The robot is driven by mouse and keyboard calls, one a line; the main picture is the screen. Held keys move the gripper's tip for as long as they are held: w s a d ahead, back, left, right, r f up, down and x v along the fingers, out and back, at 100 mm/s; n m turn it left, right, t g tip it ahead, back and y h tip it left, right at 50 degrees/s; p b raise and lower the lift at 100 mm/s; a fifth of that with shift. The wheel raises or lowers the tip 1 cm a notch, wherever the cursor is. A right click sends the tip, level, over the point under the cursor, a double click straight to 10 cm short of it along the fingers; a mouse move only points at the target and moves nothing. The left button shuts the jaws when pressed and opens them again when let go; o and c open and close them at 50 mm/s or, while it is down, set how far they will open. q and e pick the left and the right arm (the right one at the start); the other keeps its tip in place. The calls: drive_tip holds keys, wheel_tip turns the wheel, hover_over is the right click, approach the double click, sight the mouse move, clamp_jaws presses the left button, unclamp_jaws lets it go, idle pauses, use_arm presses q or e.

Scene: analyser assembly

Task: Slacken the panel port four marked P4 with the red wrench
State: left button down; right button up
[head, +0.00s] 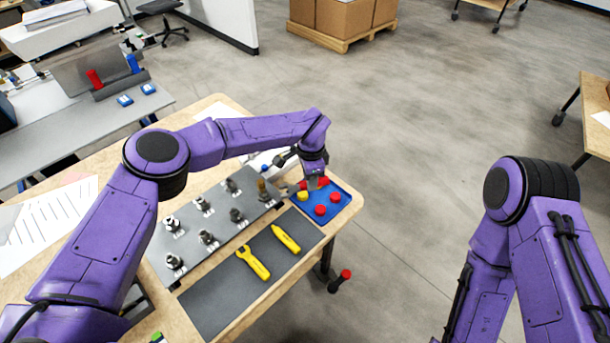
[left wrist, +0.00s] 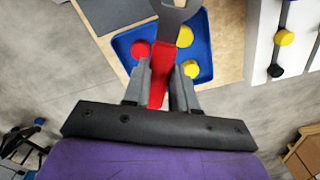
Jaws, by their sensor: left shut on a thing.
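My left gripper (head: 314,180) is above the blue tray at the far right end of the table. In the left wrist view its fingers (left wrist: 160,85) are shut on the red handle of the red wrench (left wrist: 159,82), whose grey jaw end points away from the gripper. The grey port panel (head: 190,240) lies left of the gripper and carries several metal fittings in two rows. Their markings are too small to read, so I cannot tell which is P4. The wrench is apart from the panel fittings. My right gripper is out of view.
The blue tray (head: 347,202) holds red and yellow caps. A yellow wrench (head: 253,263) and another yellow tool (head: 286,239) lie on a dark mat (head: 215,297) in front of the panel. The table edge is close on the right, with open floor beyond.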

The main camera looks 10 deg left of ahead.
use_arm(q)
wheel_tip(320, 180, up, 7)
drive_tip(key=p, duration=0.3)
drive_tip(key=shift+r, duration=0.1)
idle(1.1)
